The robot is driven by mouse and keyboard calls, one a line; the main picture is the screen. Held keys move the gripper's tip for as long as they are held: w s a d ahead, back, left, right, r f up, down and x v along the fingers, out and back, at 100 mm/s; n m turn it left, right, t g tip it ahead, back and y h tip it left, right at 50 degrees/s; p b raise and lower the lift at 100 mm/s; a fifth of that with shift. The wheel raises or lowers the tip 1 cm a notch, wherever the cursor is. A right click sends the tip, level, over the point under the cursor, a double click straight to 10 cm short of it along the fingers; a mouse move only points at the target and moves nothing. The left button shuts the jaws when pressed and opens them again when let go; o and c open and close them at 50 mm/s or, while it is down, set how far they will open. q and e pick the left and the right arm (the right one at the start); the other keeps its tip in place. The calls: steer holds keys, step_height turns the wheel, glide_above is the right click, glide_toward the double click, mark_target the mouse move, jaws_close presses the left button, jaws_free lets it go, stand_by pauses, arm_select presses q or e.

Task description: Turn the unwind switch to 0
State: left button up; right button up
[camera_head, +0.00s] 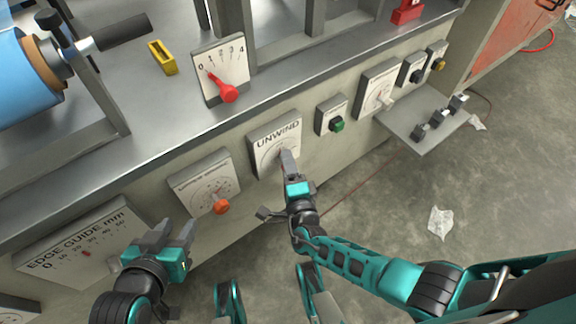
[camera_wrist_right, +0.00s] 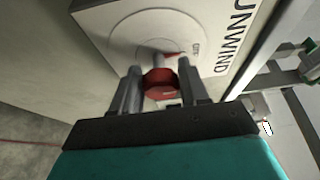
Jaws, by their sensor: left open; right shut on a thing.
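The unwind switch is a red knob on a white plate marked UNWIND (camera_head: 274,133), set on the front of the machine. In the right wrist view the red knob (camera_wrist_right: 160,84) sits between my fingers, in front of the round dial (camera_wrist_right: 132,30). My right gripper (camera_head: 287,158) is at the plate, shut on the red knob; its fingers mostly hide the knob and dial marks in the head view. I cannot read the switch's setting. My left gripper (camera_head: 170,237) is open and empty, in front of the panel near the EDGE GUIDE plate (camera_head: 75,243).
An orange knob (camera_head: 222,207) on another dial lies between my grippers. A red lever (camera_head: 228,93) on a 0-to-4 scale stands above. A green button (camera_head: 337,124) and a small shelf (camera_head: 420,130) are to the right. The floor at lower right is mostly clear, with a crumpled scrap (camera_head: 439,222).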

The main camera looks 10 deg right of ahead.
stand_by(0.4)
steer(key=o, duration=1)
steer(key=shift+c, duration=0.2)
